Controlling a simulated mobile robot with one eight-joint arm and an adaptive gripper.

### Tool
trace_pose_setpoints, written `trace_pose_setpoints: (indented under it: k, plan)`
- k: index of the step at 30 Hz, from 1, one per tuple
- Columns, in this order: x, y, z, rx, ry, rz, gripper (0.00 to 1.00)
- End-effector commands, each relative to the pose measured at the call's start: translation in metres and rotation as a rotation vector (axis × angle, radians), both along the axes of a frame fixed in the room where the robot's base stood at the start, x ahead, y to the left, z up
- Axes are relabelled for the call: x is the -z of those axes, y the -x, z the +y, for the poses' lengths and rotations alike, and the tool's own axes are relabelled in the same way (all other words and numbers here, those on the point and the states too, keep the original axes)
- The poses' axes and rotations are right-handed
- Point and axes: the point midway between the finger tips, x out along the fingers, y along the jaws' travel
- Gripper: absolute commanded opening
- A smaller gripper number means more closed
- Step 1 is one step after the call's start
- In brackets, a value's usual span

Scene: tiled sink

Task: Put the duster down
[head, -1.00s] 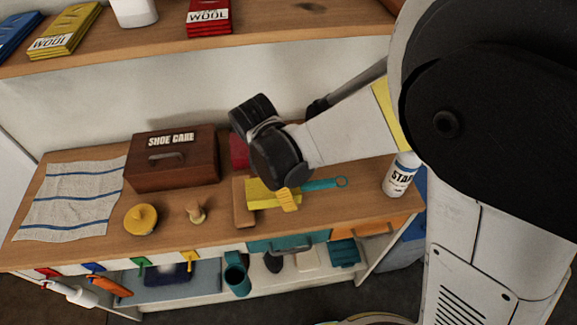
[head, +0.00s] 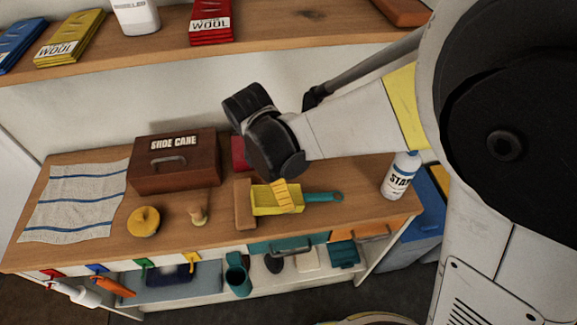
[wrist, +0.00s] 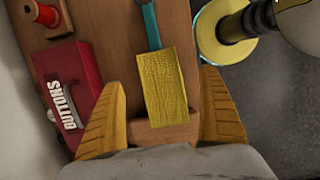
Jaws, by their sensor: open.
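The duster has a yellow head (head: 268,205) and a teal handle (head: 322,197). It lies on the wooden worktop (head: 345,213), its handle pointing right. In the wrist view its yellow head (wrist: 163,88) lies between my two orange-yellow fingers, with a gap on each side. My gripper (head: 283,195) is open just above the duster; in the head view one finger covers part of the head. A brown wooden block (head: 243,204) is at the head's left end; I cannot tell whether they touch.
A brown shoe-care box (head: 173,162), a striped cloth (head: 73,200), a yellow round-knobbed item (head: 144,222) and a small wooden item (head: 198,211) stand to the left. A starch bottle (head: 400,178) stands right. A red buttons box (wrist: 72,100) is beside my gripper.

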Motion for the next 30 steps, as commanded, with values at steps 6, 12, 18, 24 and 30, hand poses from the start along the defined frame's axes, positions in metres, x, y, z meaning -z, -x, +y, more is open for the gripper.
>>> trace_pose_setpoints:
  k: [6, 12, 18, 24, 30]
  plan:
    - [-0.054, 0.003, 0.012, -0.002, 0.000, 0.000, 0.89]
    - [-0.079, 0.004, 0.018, 0.000, 0.000, 0.000, 0.89]
    - [-0.086, 0.004, 0.017, 0.008, -0.003, -0.003, 0.89]
    - [-0.112, 0.001, -0.030, 0.251, -0.098, -0.096, 0.89]
    - [-0.149, 0.012, -0.119, 0.786, -0.318, -0.292, 0.89]
